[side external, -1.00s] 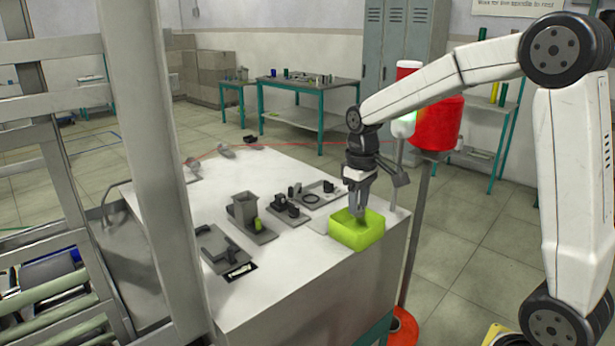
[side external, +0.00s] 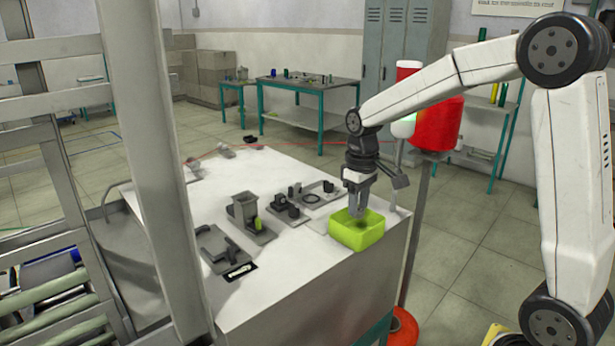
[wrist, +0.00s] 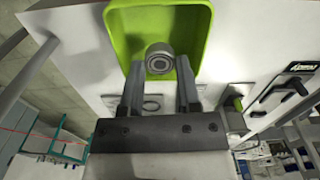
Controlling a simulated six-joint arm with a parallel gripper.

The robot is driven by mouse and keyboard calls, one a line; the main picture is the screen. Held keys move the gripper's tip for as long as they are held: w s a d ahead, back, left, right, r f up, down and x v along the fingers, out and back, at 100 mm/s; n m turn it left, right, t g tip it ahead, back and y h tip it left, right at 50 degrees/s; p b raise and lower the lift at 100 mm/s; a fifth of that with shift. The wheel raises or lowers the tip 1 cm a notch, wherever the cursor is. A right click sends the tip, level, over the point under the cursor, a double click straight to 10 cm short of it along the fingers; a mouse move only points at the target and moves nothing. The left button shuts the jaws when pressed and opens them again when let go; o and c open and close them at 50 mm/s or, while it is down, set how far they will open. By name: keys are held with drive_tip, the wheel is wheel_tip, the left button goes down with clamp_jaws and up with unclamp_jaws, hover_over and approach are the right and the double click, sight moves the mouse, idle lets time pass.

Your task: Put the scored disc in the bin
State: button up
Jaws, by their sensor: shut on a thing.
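The bin (side external: 358,239) is a bright yellow-green open box at the near right corner of the white table. It also fills the top of the wrist view (wrist: 120,30). My gripper (side external: 357,209) points down over the bin, with its fingertips about at rim height. In the wrist view my gripper (wrist: 160,66) is shut on a small round grey metal piece, which I take as the scored disc (wrist: 159,58). Its face shows concentric rings; I cannot make out a score mark. The disc is seen against the bin's inside. It is hard to make out in the side view.
On the white table (side external: 290,270), left of the bin, stand a grey holder (side external: 244,209), a flat grey fixture (side external: 216,250) and a tray with a black ring (side external: 312,198). A thin post (side external: 397,180) rises beside the bin. The table's near part is clear.

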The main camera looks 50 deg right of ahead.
drive_tip(key=shift+f, duration=0.45)
idle(0.5)
drive_tip(key=o, duration=1)
drive_tip(key=shift+r, duration=0.1)
drive_tip(key=shift+r, duration=3.4)
